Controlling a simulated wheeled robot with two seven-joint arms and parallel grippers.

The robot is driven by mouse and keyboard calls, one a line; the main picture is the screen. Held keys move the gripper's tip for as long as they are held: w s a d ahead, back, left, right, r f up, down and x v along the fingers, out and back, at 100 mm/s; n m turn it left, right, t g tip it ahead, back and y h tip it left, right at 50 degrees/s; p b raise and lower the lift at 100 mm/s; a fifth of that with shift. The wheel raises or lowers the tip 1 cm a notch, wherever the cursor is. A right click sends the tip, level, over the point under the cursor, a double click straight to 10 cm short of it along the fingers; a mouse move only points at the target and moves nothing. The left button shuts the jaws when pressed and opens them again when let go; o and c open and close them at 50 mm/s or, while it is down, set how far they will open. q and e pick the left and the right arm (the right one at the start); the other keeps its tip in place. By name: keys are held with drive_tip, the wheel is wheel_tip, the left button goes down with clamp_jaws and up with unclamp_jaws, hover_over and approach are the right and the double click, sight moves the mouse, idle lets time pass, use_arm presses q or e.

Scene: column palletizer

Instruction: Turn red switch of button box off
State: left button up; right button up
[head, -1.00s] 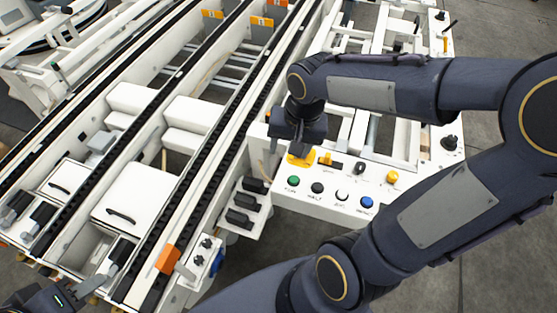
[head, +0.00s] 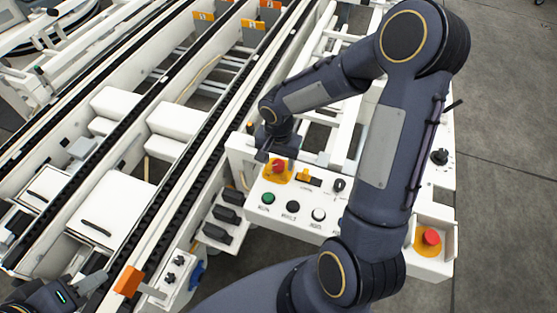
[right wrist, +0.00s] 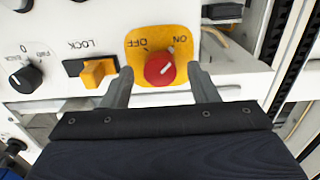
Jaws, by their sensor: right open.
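The red switch (head: 279,167) sits on a yellow plate on the white button box (head: 262,212). In the right wrist view the red switch (right wrist: 159,69) shows upside down between the OFF and ON labels; its white line slants toward ON. My right gripper (right wrist: 160,84) is open, with one finger on each side of the switch and a visible gap to it. In the head view my right gripper (head: 275,150) is just behind the switch, its fingers partly hidden. My left gripper (head: 92,286) is at the lower left, only partly in view.
A yellow switch (right wrist: 96,73) and a black knob (right wrist: 26,78) are beside the red switch. Green (head: 268,198), black and white buttons line the box front. A red emergency button (head: 431,237) is at the right. My right arm hides part of the box.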

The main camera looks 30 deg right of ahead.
drive_tip(key=shift+f, duration=0.25)
drive_tip(key=c, duration=1)
